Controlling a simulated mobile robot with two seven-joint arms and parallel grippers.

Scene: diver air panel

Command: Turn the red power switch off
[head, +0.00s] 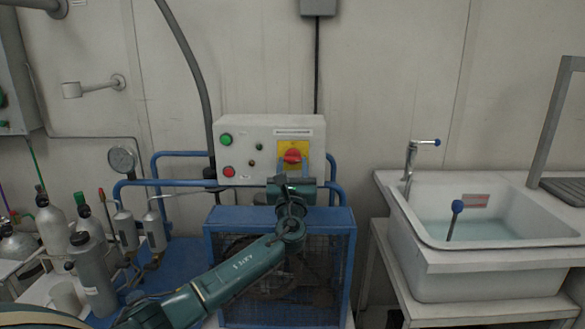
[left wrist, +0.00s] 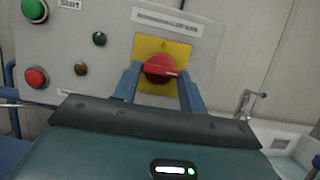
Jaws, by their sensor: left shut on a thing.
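The red power switch (head: 292,156) sits on a yellow square plate on the front of a light grey control box (head: 235,130). In the left wrist view the red switch (left wrist: 160,68) shows its handle lying roughly crosswise, on the yellow plate (left wrist: 172,48). My left gripper (head: 293,165) reaches up to the switch from below. Its two blue fingers (left wrist: 160,80) stand one on each side of the red handle and are shut on it. The finger ends partly hide the lower plate. My right gripper is not in view.
Green (head: 226,140) and red (head: 228,171) push buttons sit left of the switch. Blue pipe rails (head: 180,154) and a blue caged machine (head: 335,225) are below. Gas cylinders (head: 50,225) stand at left; a sink (head: 480,255) with water is at right.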

